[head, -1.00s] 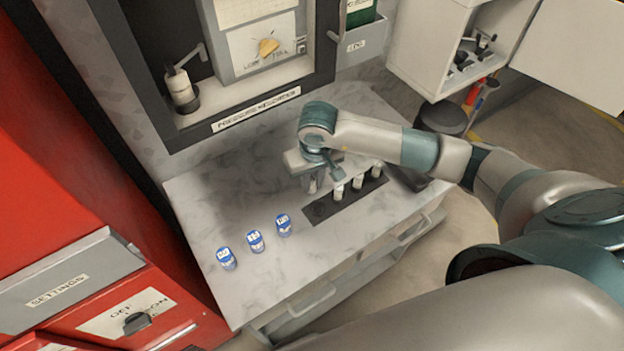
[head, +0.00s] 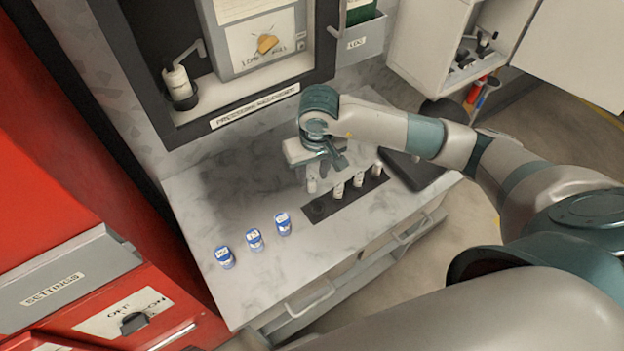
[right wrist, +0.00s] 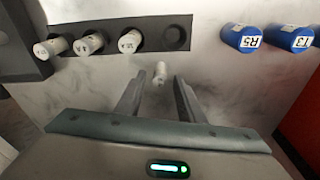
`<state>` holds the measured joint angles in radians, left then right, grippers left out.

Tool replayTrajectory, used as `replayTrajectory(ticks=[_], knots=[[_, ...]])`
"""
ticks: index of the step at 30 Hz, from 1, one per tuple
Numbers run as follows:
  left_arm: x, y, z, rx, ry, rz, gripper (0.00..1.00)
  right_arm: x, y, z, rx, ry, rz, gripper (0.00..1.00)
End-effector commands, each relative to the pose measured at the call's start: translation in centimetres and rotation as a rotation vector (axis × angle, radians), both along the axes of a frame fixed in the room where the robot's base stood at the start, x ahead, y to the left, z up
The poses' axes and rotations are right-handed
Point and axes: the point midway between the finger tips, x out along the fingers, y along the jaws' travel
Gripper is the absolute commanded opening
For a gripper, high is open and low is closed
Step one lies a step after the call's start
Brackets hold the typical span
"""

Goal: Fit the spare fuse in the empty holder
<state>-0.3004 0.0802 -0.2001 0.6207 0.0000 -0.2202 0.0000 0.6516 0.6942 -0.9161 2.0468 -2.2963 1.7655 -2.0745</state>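My right gripper (head: 314,178) points down over the counter, just behind the dark holder strip (head: 327,204). In the right wrist view its two fingers (right wrist: 160,82) are apart, with a small white fuse (right wrist: 160,73) between their tips and a gap on each side. This fuse also shows below the gripper in the head view (head: 312,187). The strip holds three white fuses (right wrist: 130,41) in a row. The empty holder (right wrist: 175,36) is the round dark socket at the strip's end. My left gripper is not in view.
Three blue-capped cylinders (head: 254,240) stand on the marble counter (head: 275,275) left of the strip. A dark tray-like object (head: 415,172) lies right of it. A recessed wall cabinet (head: 250,112) rises behind, and red cabinets (head: 90,280) stand at the left.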

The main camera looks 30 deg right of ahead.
Motion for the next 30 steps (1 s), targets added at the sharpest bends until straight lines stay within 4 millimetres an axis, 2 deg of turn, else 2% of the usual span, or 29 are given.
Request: replayTrajectory(ticks=[1,9,15,21,30], knots=[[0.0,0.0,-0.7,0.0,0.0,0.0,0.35,0.1,0.0,0.7,0.001,-0.006,0.001,0.35],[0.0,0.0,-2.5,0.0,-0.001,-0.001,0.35,-0.5,0.0,5.3,0.001,-0.005,0.0,0.35],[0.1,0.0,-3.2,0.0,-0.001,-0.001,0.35,-0.9,0.1,7.8,0.0,-0.003,0.001,0.35],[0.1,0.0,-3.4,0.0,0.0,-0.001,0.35,-1.1,0.1,8.8,0.0,0.0,0.0,0.35],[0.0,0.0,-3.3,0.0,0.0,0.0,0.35,-1.1,0.1,8.9,0.0,0.001,0.0,0.35]])
